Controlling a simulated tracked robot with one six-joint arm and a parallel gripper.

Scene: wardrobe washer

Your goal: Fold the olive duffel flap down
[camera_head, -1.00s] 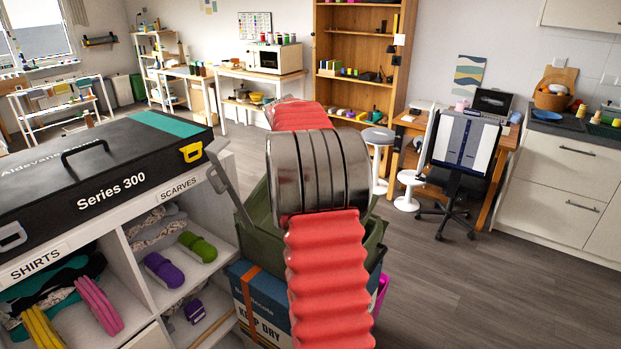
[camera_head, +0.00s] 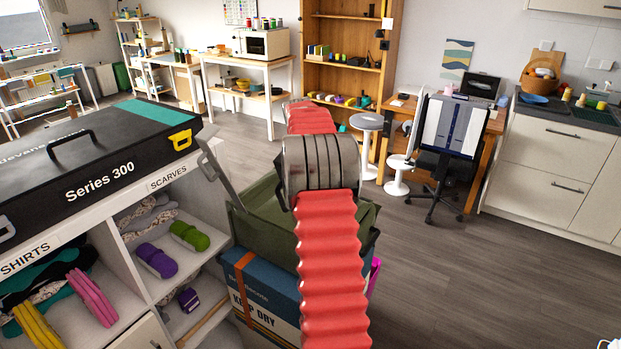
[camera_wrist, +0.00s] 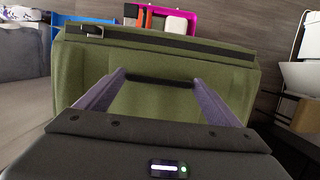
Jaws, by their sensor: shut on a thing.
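The olive duffel (camera_head: 262,217) stands open-looking on a blue box in the head view, largely hidden behind my red arm. In the wrist view, its olive fabric (camera_wrist: 80,75) fills the middle, with a dark strip and a buckle along the far edge. My gripper (camera_wrist: 158,80) shows there as two purple-grey fingers over the olive fabric. It is shut on a dark handle-like bar (camera_wrist: 160,81) that spans between the fingertips. I cannot tell where the flap ends and the bag body begins. The gripper is hidden in the head view.
The blue "KEEP DRY" box (camera_head: 262,300) is under the duffel. A white cubby unit (camera_head: 135,265) with clothes and a black "Series 300" case (camera_head: 100,160) stand close on the left. A grey stool (camera_head: 367,122) and a desk chair (camera_head: 440,165) stand behind. Floor on the right is clear.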

